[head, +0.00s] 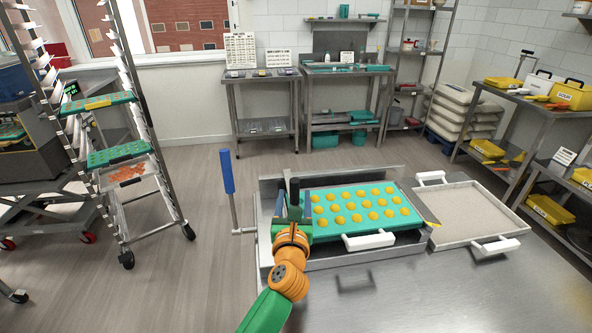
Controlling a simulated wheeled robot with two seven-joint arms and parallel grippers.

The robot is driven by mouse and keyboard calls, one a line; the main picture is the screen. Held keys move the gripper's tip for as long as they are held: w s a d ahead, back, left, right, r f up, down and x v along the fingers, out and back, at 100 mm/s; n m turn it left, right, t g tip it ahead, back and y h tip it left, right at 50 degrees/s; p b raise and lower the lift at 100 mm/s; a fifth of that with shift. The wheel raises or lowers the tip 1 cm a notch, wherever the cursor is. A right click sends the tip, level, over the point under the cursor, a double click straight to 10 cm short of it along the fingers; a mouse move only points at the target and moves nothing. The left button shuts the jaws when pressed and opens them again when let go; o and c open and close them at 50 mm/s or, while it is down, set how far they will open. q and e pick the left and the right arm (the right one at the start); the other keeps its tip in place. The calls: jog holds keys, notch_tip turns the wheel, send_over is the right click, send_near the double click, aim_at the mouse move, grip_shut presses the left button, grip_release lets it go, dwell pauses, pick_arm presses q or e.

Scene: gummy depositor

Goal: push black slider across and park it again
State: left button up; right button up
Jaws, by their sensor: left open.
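The depositor (345,262) is a metal frame on the steel table. A teal mould tray (330,233) with rows of yellow gummy domes lies in it, with a white handle on its near side. The black slider (295,188) stands upright at the left end of the tray. My left gripper (292,212), on an orange and green arm, is at this left end, right at the slider. It is open; its fingers are largely hidden by my wrist, so I cannot tell whether they touch the slider. My right gripper is out of view.
A blue-handled lever (227,172) stands left of the depositor. A shallow pale tray (466,213) with white handles lies to its right. The front right of the steel table (470,295) is clear. A tall tray rack (140,120) stands on the floor at left.

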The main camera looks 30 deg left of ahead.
pick_arm(q)
jog(key=shift+w+a+r, duration=0.2)
jog(key=shift+w+r, duration=0.2)
jog(key=x, duration=0.5)
jog(key=shift+s+d+r, duration=0.1)
jog(key=shift+c, duration=0.3)
grip_shut()
dwell(0.8)
